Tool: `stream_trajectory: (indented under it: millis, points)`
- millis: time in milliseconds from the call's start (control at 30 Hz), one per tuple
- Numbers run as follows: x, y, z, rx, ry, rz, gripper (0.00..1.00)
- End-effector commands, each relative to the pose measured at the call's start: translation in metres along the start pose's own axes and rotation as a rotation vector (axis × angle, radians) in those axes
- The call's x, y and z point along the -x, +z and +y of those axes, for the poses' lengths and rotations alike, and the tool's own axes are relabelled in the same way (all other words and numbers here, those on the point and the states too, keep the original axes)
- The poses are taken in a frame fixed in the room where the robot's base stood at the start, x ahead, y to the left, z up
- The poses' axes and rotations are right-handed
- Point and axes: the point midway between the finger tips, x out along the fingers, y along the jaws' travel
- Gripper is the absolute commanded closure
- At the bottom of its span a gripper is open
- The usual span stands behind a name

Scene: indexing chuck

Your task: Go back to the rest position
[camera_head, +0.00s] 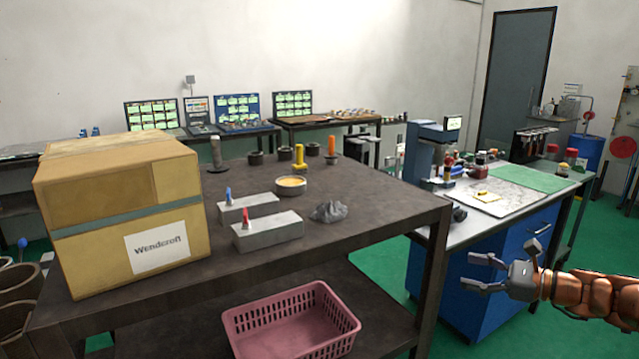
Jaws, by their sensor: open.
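My gripper (487,272) is at the right of the view, open and empty. Its fingers point left, toward the dark table (385,222), and it is apart from the table's right edge. My orange arm reaches in from the right edge of the view. On the table stand two grey blocks, one with a blue peg (229,195) and one with a red peg (246,216). Behind them are a yellow flanged part (299,158), an orange-topped part (332,148) and a grey post (216,153). A small round dish (291,186) sits near the middle.
A pink basket (290,325) is on the lower shelf. A blue workbench (475,275) stands behind my gripper. Green floor (560,340) is open at lower right.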

Motion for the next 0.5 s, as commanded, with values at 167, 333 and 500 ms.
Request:
stream_trajectory:
  millis: [167,333,500]
  points:
    - [-0.02,0.019,0.022,0.061,0.074,0.016,0.27]
    - [-0.043,0.041,0.052,0.143,0.166,0.038,0.27]
    - [-0.068,0.067,0.099,0.266,0.304,0.074,0.27]
